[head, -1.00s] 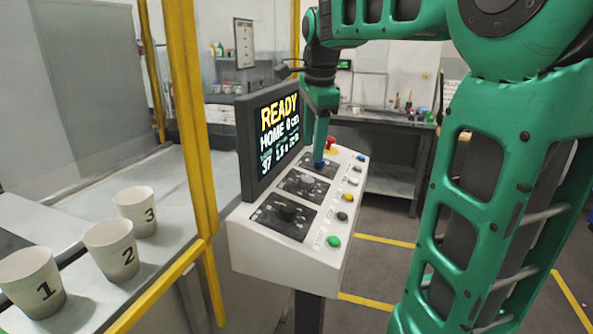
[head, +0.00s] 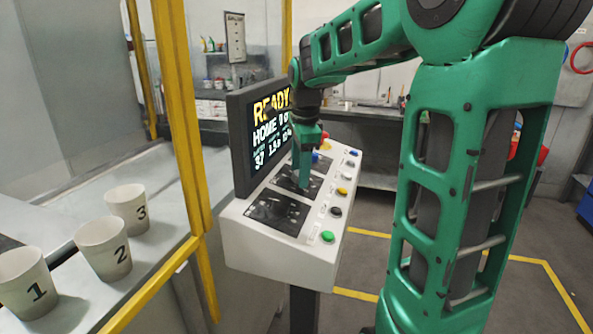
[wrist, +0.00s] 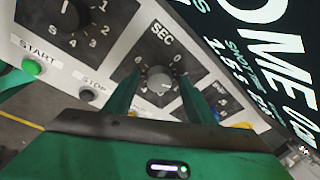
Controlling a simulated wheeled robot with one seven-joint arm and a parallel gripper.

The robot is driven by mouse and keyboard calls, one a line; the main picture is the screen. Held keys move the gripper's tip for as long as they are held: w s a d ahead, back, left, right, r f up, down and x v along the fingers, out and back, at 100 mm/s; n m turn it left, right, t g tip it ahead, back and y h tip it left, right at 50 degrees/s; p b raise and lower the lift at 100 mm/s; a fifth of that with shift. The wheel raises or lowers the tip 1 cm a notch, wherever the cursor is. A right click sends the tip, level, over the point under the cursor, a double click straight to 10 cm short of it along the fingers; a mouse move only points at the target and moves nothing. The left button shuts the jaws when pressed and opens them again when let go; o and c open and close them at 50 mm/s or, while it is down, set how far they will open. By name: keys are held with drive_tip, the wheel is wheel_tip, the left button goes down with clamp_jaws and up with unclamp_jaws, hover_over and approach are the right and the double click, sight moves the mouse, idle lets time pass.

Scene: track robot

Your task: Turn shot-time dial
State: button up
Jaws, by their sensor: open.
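The shot-time dial, a dark round knob (wrist: 158,80) marked SEC, is on the middle black plate (head: 297,184) of the sloping console. My gripper (head: 303,184) points down over that plate and hides the knob in the head view. In the wrist view my gripper (wrist: 160,77) is open, with one green finger on each side of the knob. Whether the fingers touch it cannot be told. The console screen (head: 262,130) reads READY and HOME, with a shot time of 1.5 s in smaller text.
Another dial (wrist: 70,15) sits on the plate nearer the front. A green START button (head: 327,237) and several other buttons line the console's right edge. A yellow post (head: 178,120) and numbered cups (head: 103,247) stand to the left.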

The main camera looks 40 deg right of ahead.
drive_tip(key=shift+c, duration=0.3)
drive_tip(key=c, duration=1)
drive_tip(key=shift+n, duration=0.3)
drive_tip(key=n+t, duration=0.1)
drive_tip(key=n, duration=0.1)
drive_tip(key=shift+n, duration=0.4)
drive_tip(key=n, duration=0.3)
drive_tip(key=shift+s+n+t, duration=0.15)
drive_tip(key=shift+n+t, duration=0.15)
drive_tip(key=shift+t, duration=0.1)
drive_tip(key=n, duration=0.2)
drive_tip(key=n+y, duration=0.1)
drive_tip(key=n, duration=0.1)
drive_tip(key=n+t, duration=0.1)
drive_tip(key=n, duration=0.1)
drive_tip(key=shift+d, duration=0.25)
